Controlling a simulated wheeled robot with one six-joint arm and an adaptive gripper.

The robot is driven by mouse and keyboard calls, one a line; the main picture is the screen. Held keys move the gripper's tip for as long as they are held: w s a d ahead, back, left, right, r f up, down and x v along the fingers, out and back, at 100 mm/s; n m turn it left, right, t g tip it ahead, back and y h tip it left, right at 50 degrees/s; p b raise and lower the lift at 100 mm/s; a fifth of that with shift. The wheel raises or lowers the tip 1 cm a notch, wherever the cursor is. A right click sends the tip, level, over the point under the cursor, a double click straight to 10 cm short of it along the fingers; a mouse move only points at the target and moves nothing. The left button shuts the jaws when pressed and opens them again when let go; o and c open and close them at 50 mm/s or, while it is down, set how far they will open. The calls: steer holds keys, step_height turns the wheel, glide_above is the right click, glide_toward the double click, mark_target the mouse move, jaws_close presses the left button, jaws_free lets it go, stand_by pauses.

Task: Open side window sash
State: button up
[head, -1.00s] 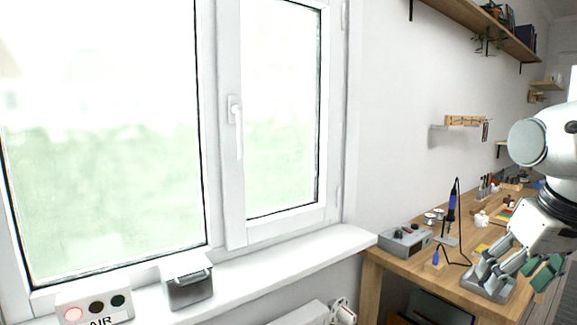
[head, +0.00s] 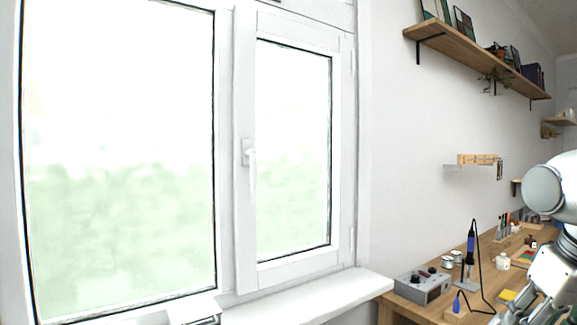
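The side window sash (head: 245,215) is the narrow white-framed pane to the right of the large fixed pane. It looks closed, flush in its frame. Its white handle (head: 251,165) sits on the left stile and its lever points down. Hinges show on the sash's right side. My arm is at the right edge, far from the sash and handle. My gripper (head: 530,312) is only partly in view at the bottom right, cut off by the picture edge, and its fingers cannot be made out clearly.
A wooden workbench (head: 425,310) at right holds a grey soldering station (head: 423,287) and an iron stand. Wooden shelves (head: 470,55) hang on the right wall.

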steer(key=w+a+f+n+g, duration=0.1)
steer(key=w+a+f+n, duration=0.1)
steer(key=a, duration=0.2)
steer(key=n+t+y, duration=0.7)
steer(key=t+y, duration=0.2)
steer(key=y, duration=0.4)
glide_toward(255, 183)
steer(key=x, duration=1)
steer(key=shift+w+a, duration=0.25)
steer(key=shift+w, duration=0.1)
jaws_close()
